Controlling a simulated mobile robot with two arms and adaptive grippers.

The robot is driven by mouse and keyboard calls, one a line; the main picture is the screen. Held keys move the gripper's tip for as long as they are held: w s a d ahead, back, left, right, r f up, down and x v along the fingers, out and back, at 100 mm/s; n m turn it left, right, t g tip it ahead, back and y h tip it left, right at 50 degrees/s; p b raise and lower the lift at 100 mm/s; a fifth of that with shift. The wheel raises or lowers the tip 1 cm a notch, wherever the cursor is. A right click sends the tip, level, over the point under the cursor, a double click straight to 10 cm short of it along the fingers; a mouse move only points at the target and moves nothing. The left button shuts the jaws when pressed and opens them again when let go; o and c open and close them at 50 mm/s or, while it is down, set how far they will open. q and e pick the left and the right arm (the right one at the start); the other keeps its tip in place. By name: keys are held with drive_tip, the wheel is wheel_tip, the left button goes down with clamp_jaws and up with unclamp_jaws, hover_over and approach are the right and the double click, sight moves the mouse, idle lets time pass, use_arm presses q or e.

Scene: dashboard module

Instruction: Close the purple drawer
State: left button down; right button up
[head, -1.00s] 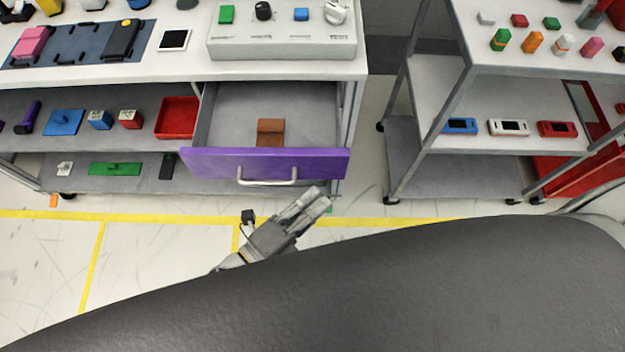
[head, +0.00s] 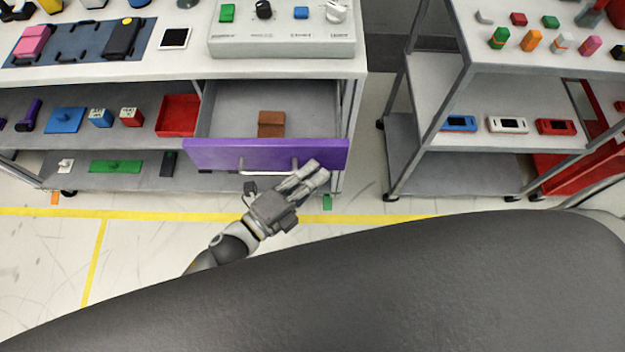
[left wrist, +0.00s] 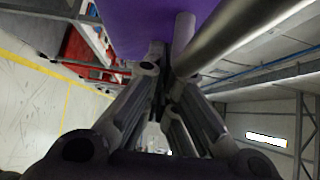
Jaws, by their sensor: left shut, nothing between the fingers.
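The purple drawer (head: 221,155) stands pulled out from under the white worktop, with a brown block (head: 271,123) inside it. Its metal handle (head: 256,172) is on the front face. My left gripper (head: 318,171) is shut and empty, at the right part of the drawer front, just by the handle's right end. In the left wrist view the purple front (left wrist: 140,22) and the handle bar (left wrist: 235,38) lie close ahead of the fingertips. I cannot tell whether the fingers touch them. My right gripper is not in view.
A red tray (head: 178,116) and several small items sit on the shelf left of the drawer. A control panel (head: 282,45) stands on the worktop above. A second grey cart (head: 465,170) stands to the right, with a floor gap between.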

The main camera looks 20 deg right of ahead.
sight(312, 116)
use_arm(q)
drive_tip(key=w+d+b, duration=0.1)
drive_tip(key=w, duration=0.4)
drive_tip(key=w+d+b, duration=0.1)
drive_tip(key=w+d, duration=0.1)
drive_tip(key=w, duration=0.3)
drive_tip(key=w+d+b, duration=0.1)
drive_tip(key=w, duration=0.4)
drive_tip(key=shift+w+d+f, duration=0.1)
drive_tip(key=shift+w+d, duration=0.1)
drive_tip(key=shift+d, duration=0.05)
drive_tip(key=shift+w+d, duration=0.15)
drive_tip(key=shift+w, duration=0.5)
drive_tip(key=shift+w+r, duration=0.15)
drive_tip(key=shift+r, duration=0.1)
